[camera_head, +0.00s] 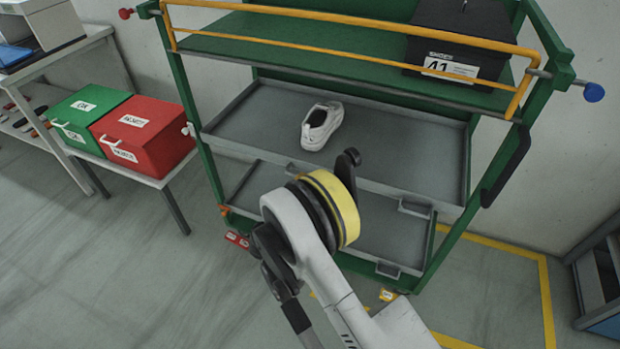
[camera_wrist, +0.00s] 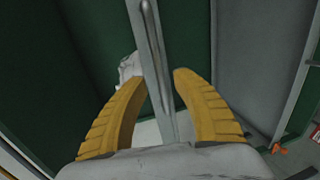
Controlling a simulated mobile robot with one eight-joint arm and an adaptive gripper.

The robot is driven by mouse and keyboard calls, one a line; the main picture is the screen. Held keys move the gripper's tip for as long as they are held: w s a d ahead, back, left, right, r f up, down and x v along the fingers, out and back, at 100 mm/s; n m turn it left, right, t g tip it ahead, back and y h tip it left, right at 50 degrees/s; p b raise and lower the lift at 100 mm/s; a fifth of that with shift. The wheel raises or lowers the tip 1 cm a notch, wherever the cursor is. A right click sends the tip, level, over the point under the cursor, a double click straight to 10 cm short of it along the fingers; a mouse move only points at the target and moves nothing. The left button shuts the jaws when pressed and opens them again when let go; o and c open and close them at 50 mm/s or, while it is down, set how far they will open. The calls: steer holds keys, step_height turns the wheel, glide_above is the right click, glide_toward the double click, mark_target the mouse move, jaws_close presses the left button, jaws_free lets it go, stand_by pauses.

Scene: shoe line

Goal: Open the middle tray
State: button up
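The middle tray (camera_head: 250,125) is a grey, shallow tray in the green rack, with a small handle (camera_head: 415,209) on its front at the right. A white shoe (camera_head: 321,125) lies in it. Its front looks about level with the rack posts. My arm covers part of its front in the head view, and my gripper cannot be made out there. In the wrist view my gripper (camera_wrist: 162,82) has its two yellow fingers apart. A grey metal bar (camera_wrist: 155,50), perhaps a tray edge, runs between them; I cannot tell if they touch it. A white thing, probably the shoe (camera_wrist: 128,68), shows behind the left finger.
A lower grey tray (camera_head: 395,236) sits beneath. A black box (camera_head: 455,79) stands on the green top shelf (camera_head: 300,45) behind orange rails. Green (camera_head: 87,118) and red (camera_head: 145,133) boxes stand on a table at left. The floor (camera_head: 110,270) at front left is clear.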

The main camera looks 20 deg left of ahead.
steer(key=b+x, duration=0.1)
steer(key=x, duration=0.3)
steer(key=shift+w, duration=0.1)
jaws_close()
